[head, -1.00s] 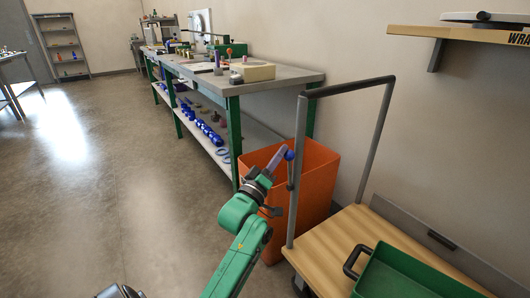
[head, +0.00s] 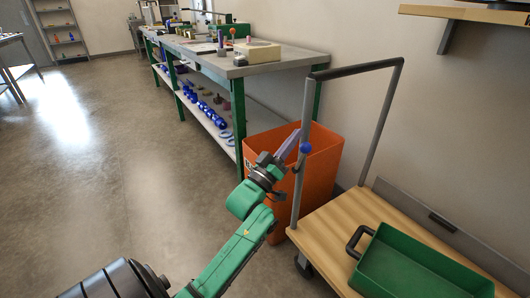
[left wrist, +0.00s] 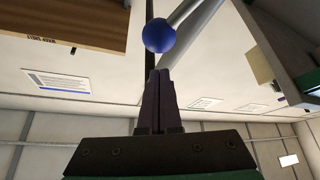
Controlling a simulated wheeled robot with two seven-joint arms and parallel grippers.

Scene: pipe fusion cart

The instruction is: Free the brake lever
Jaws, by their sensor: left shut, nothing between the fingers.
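The brake lever's blue ball knob (head: 305,147) shows beside the near upright of the cart's handle frame. Its short rod runs down along the post. My left gripper (head: 297,135) has its purple fingers closed together and empty. They point up and to the right, just left of the knob in the head view, with the tips a little above it. In the left wrist view the knob (left wrist: 158,35) stands just beyond the shut fingertips (left wrist: 160,73). Whether they touch cannot be told. My right gripper is not in view.
The wooden cart deck (head: 325,222) carries a green tray (head: 415,270). An orange bin (head: 322,180) stands right behind the post and lever. A workbench (head: 270,67) with tools is behind the bin. A wall shelf (head: 470,12) is at upper right. The floor at left is clear.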

